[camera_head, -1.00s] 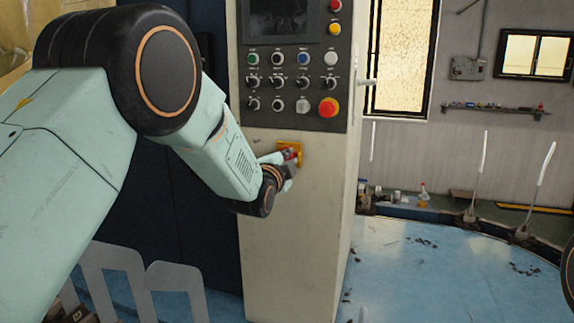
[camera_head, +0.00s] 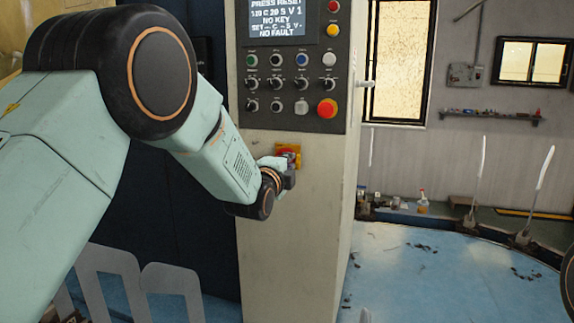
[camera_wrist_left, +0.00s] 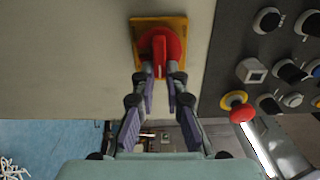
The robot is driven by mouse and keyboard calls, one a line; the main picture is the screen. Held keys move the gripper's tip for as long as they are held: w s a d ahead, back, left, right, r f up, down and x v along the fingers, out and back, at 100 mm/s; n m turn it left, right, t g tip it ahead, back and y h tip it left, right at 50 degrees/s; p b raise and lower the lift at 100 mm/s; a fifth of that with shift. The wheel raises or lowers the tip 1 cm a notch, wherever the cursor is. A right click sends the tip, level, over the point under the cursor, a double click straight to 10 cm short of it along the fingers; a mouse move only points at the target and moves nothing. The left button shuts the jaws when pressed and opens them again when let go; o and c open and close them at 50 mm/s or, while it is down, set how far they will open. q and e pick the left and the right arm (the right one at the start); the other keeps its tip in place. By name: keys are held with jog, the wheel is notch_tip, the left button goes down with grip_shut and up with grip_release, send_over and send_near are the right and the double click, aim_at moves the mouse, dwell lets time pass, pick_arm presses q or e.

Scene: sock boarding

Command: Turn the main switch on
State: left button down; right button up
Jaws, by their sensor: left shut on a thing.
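The main switch is a red rotary handle on a yellow plate (camera_head: 294,149), low on the front of the beige control cabinet (camera_head: 290,230). My left gripper (camera_head: 287,163) is at the switch and covers most of the handle in the head view. In the left wrist view, the red handle (camera_wrist_left: 159,55) stands between the fingertips of the left gripper (camera_wrist_left: 162,80), which is shut on it. The cabinet's screen (camera_head: 277,20) is lit and shows text, including "PRESS RESET", "NO KEY" and "NO FAULT". My right gripper is not in view.
Above the switch, a dark panel holds several buttons and knobs and a red emergency stop (camera_head: 327,108). Pale flat foot-shaped boards (camera_head: 165,280) stand at the lower left. The blue floor (camera_head: 430,280) lies right of the cabinet, with upright pale boards beyond.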

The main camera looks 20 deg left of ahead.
pick_arm(q)
jog(key=shift+f, duration=0.15)
jog(key=c, duration=1.4)
grip_release()
jog(key=shift+s+d, duration=0.1)
jog(key=s, duration=1.2)
jog(key=shift+a, duration=0.25)
jog(key=shift+w, duration=0.1)
